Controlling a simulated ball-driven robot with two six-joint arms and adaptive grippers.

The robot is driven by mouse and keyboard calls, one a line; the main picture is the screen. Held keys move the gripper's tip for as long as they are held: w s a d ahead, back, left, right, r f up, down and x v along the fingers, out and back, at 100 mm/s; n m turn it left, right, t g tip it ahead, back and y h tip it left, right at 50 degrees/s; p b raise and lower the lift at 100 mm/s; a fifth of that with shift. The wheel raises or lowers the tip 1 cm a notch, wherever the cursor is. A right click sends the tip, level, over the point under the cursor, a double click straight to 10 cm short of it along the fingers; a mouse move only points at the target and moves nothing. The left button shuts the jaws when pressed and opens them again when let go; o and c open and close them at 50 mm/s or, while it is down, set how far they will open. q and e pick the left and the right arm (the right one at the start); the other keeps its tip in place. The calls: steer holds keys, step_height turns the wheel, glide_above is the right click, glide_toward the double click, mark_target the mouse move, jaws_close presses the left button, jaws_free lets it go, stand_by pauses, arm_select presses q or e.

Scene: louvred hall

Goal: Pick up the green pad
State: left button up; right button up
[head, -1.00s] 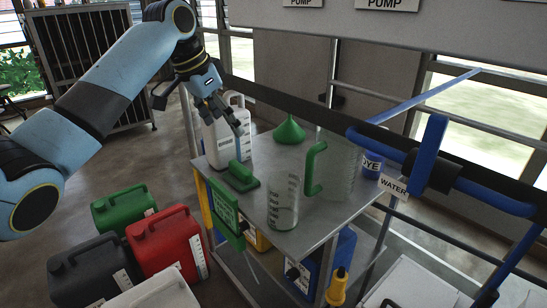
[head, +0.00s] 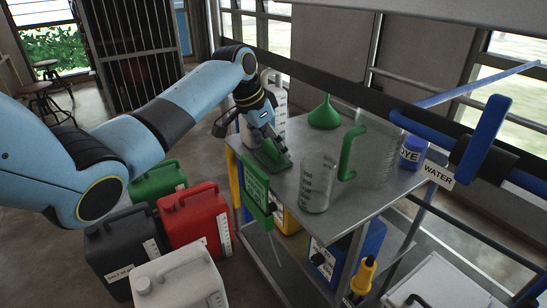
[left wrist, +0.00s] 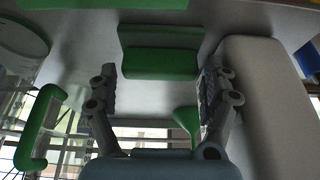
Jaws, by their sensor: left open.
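The green pad (head: 267,161), a flat plate with a raised block on top, lies on the grey cart top (head: 330,214) near its left edge. My left gripper (head: 271,145) is just over it, fingers pointing down and partly covering it in the head view. In the left wrist view the pad (left wrist: 160,64) shows between and just beyond the two spread fingers of the left gripper (left wrist: 159,82). Gaps show on both sides of its block, so the gripper is open and not holding it. My right gripper is not in view.
A white jug (head: 273,92) stands close behind the gripper. A green funnel (head: 324,115), clear beaker (head: 317,185), green-handled pitcher (head: 375,155) and blue dye jar (head: 412,152) stand on the cart. Several canisters stand on the floor.

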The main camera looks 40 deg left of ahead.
mark_target(273, 145)
arm_select(q)
steer(key=shift+w+d+f, duration=0.15)
steer(key=shift+w+f, duration=0.1)
steer(key=shift+f, duration=0.4)
steer(key=c, duration=0.8)
step_height(273, 145, up, 18)
steer(key=p, duration=0.1)
steer(key=shift+r, duration=0.1)
